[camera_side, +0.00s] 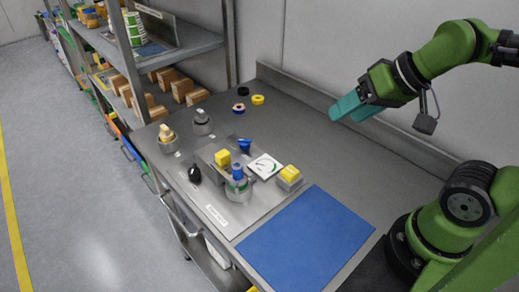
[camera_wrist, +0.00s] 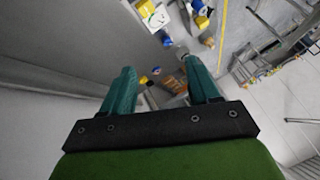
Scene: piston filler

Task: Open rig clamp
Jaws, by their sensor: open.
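The piston filler rig (camera_side: 205,186) is a grey plate on the bench with several parts on it. It carries a yellow block (camera_side: 222,157), a blue knob (camera_side: 244,145), a white dial (camera_side: 265,166), a clear-grey cylinder with a blue top (camera_side: 237,184), a yellow-topped block (camera_side: 289,175) and a black knob (camera_side: 194,174). I cannot tell which part is the clamp or whether it is shut. My gripper (camera_side: 346,113) is up in the air to the right of and behind the rig, touching nothing. Its teal fingers are apart and empty, also in the wrist view (camera_wrist: 158,68).
A blue mat (camera_side: 306,238) lies at the front right of the bench. Two round-based fittings (camera_side: 167,138) stand at the left edge. A shelf with boxes (camera_side: 170,75) stands beyond. The bench's right rear is clear.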

